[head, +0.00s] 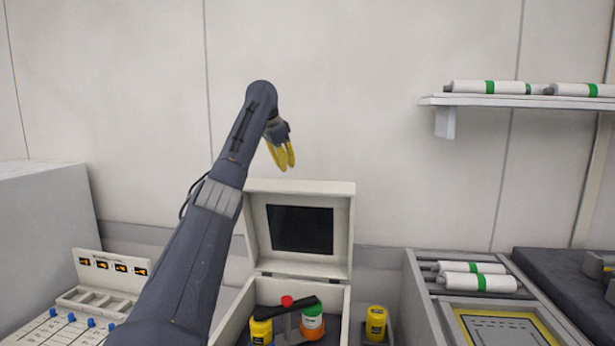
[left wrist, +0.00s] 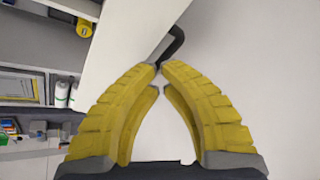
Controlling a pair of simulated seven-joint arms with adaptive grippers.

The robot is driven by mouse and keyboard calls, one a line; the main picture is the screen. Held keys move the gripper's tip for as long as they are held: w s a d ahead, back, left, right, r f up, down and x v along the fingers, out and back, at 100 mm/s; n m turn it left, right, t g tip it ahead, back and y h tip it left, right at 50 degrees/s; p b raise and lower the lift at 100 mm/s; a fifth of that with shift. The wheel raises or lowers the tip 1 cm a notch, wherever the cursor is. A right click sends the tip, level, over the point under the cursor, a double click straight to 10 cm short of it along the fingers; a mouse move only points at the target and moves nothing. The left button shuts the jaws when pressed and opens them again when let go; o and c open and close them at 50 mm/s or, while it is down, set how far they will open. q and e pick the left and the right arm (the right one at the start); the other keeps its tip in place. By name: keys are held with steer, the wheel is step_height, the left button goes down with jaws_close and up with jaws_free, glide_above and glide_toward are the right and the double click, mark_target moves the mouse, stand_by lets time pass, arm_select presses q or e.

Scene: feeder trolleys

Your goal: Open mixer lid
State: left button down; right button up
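The mixer is a pale box (head: 341,318) at the lower middle of the head view. Its lid (head: 346,240) stands raised, almost upright, with a dark inner panel facing me. My left gripper (head: 289,167) is just above the lid's top edge, fingers pointing down. In the left wrist view the yellow fingers (left wrist: 159,72) meet at or very near their tips. A dark bent handle (left wrist: 173,44) on a pale panel (left wrist: 130,45) reaches to the fingertips. I cannot tell whether the tips pinch it or only touch it. My right gripper is not in view.
Inside the box are a yellow container (head: 261,332), a green-topped bottle (head: 312,318) and a red knob (head: 287,301). Another yellow container (head: 376,324) stands to its right. A control panel (head: 107,272) is at left, a roller trolley (head: 420,300) at right, a wall shelf (head: 500,101) above.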

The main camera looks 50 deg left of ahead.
arm_select(q)
steer(key=w+d+r+n+t+y, duration=0.2)
steer(key=w+d+r+n+y, duration=0.15)
steer(key=w+n, duration=0.55)
step_height(320, 180, down, 9)
steer(key=w+a+n, duration=0.1)
steer(key=a, duration=0.1)
steer(key=shift+w+a+r, duration=0.2)
steer(key=shift+w+a, duration=0.1)
stand_by(0.6)
steer(key=shift+y, duration=0.25)
